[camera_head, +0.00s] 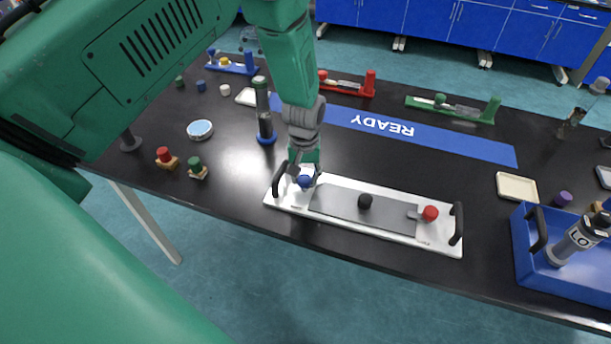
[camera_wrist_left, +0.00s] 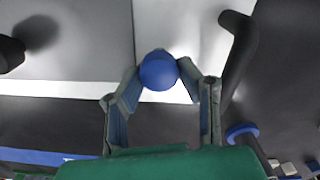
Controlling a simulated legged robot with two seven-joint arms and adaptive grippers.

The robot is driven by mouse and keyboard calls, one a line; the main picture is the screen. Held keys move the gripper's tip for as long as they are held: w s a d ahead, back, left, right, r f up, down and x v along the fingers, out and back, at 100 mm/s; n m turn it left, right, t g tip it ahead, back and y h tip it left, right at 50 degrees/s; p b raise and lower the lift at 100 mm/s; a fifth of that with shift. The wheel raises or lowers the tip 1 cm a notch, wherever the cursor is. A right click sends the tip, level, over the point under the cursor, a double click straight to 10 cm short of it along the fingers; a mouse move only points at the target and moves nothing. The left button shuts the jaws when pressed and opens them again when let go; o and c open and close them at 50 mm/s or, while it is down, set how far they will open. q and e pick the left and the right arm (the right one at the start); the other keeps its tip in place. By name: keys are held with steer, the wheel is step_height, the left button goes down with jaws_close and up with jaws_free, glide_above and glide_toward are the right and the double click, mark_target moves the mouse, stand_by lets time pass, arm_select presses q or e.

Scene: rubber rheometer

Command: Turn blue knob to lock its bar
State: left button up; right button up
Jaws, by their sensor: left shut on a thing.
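The blue knob (camera_head: 304,181) sits at the left end of a white plate (camera_head: 290,207) with black handles. My left gripper (camera_head: 305,172) reaches down from above and is shut on the blue knob. In the left wrist view the blue knob (camera_wrist_left: 158,71) is between the two fingertips (camera_wrist_left: 160,78). The bar at the blue knob is mostly hidden by my fingers, so I cannot tell its angle. A grey panel (camera_head: 335,204) lies on the plate, with a black knob (camera_head: 365,201) in its middle. A red knob (camera_head: 430,213) with a grey bar is at the right end. My right gripper is not seen.
A black handle (camera_head: 280,179) stands close beside my left gripper. A dark cylinder on a blue base (camera_head: 266,139) stands behind. Red (camera_head: 165,157) and green (camera_head: 196,167) knobs are to the left. A blue tray (camera_head: 524,268) is at the right. The blue READY strip (camera_head: 450,144) is clear.

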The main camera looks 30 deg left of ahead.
arm_select(q)
steer(key=m, duration=0.3)
steer(key=shift+r+m, duration=0.1)
steer(key=shift+m, duration=0.2)
steer(key=shift+a+m, duration=0.1)
steer(key=shift+m, duration=1.8)
steer(key=o, duration=1.1)
steer(key=shift+o, duration=0.2)
